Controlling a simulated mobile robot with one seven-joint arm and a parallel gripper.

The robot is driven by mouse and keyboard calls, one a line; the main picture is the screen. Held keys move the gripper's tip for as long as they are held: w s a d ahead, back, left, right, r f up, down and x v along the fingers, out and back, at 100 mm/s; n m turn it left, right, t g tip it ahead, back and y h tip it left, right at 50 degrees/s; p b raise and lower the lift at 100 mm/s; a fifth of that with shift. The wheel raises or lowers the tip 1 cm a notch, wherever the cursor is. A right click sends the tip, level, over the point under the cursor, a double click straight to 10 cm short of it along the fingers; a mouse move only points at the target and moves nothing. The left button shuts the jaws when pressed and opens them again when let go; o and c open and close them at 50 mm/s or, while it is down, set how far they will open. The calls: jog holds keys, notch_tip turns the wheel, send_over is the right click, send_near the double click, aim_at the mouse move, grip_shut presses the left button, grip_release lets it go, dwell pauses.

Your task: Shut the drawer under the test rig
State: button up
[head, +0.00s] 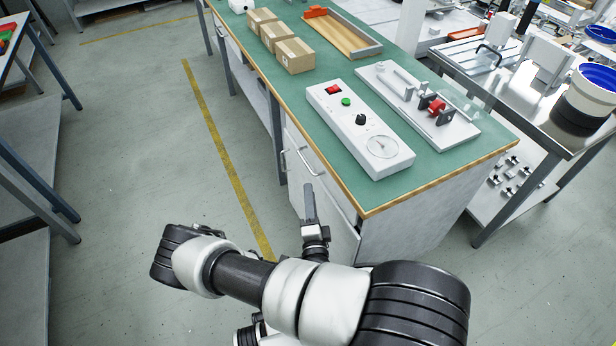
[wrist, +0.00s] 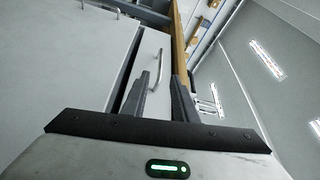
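The test rig's white control box (head: 360,130), with a red switch, green button, black knob and dial, lies on the green bench top. Beside it is a white plate (head: 452,138) bearing clamps and a red part. Under the bench edge is the pale drawer front (head: 325,188) with a bar handle (head: 300,161); the handle also shows in the wrist view (wrist: 156,68). A dark gap runs along the drawer front, but how far it stands out is unclear. My gripper (head: 309,188) is before the drawer. In the wrist view its fingers (wrist: 160,76) are apart, the handle appearing between them; contact cannot be told.
Cardboard boxes (head: 280,40) and a wooden tray (head: 343,34) stand farther back on the bench. A grey panel with another handle (wrist: 102,8) adjoins the drawer. A metal table (head: 500,75) is at right. The floor left of the bench, with a yellow line, is clear.

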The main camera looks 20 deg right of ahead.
jog(key=shift+v, duration=2.1)
jog(key=shift+s, duration=0.1)
